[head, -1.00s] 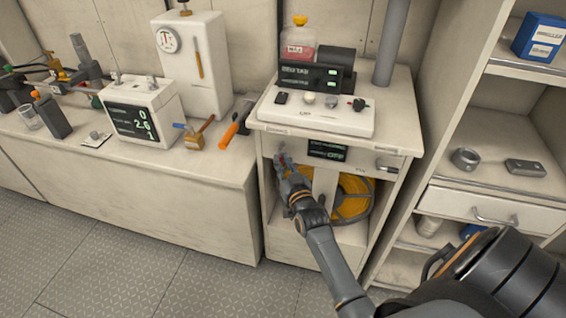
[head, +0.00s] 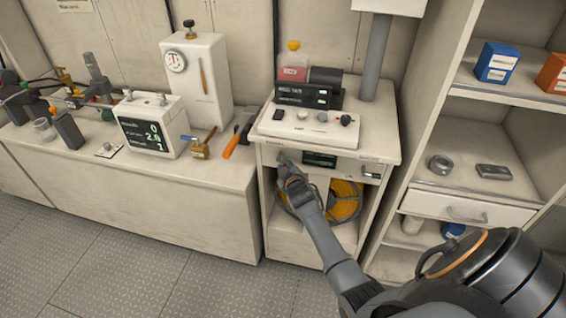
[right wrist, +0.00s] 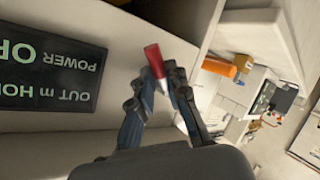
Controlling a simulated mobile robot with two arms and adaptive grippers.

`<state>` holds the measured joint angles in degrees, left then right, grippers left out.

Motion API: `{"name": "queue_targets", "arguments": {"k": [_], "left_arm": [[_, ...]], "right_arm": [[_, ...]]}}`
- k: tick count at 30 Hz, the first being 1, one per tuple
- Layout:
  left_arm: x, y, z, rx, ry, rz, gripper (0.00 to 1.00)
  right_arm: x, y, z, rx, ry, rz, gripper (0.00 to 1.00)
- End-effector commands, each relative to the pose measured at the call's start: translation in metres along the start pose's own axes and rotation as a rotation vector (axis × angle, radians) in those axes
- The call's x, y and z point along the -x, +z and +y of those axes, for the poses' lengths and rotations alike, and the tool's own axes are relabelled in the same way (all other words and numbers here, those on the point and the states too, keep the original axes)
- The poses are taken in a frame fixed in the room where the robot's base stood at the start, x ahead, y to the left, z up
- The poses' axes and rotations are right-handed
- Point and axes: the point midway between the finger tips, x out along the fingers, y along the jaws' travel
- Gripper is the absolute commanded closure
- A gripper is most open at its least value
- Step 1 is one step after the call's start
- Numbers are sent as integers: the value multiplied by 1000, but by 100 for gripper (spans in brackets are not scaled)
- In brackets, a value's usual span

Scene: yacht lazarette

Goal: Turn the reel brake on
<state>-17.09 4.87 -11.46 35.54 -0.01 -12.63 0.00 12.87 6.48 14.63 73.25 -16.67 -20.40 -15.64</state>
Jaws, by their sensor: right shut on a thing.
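The reel cabinet (head: 385,152) stands at the middle right with a yellow hose reel (head: 345,202) in its open bay. A dark display (head: 320,160) is on its front panel; in the right wrist view the display (right wrist: 45,70) appears upside down and partly cut off. A small red-tipped lever (right wrist: 154,60), which I take for the reel brake, sticks out beside that display. My right gripper (right wrist: 160,84) is shut on this lever near the panel; in the head view the gripper (head: 283,163) partly hides it. My left gripper is not in view.
A white control box (head: 308,128) and a bottle with red liquid (head: 293,66) stand on the cabinet. A small handle (head: 371,175) is at the panel's right. A bench with an orange-handled hammer (head: 231,143) is left; open shelves (head: 500,200) are right.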

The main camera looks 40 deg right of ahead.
Motion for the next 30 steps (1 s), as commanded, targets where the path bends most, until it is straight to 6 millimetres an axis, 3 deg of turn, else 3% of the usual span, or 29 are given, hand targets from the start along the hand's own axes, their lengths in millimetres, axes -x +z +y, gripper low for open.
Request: {"name": "queue_targets", "arguments": {"k": [3,12,30], "left_arm": [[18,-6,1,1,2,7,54],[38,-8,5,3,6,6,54],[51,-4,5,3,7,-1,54]], "right_arm": [[4,-6,5,91,-1,-62,100],[6,-11,10,329,1,-219,100],[9,-19,14,665,1,-444,100]]}}
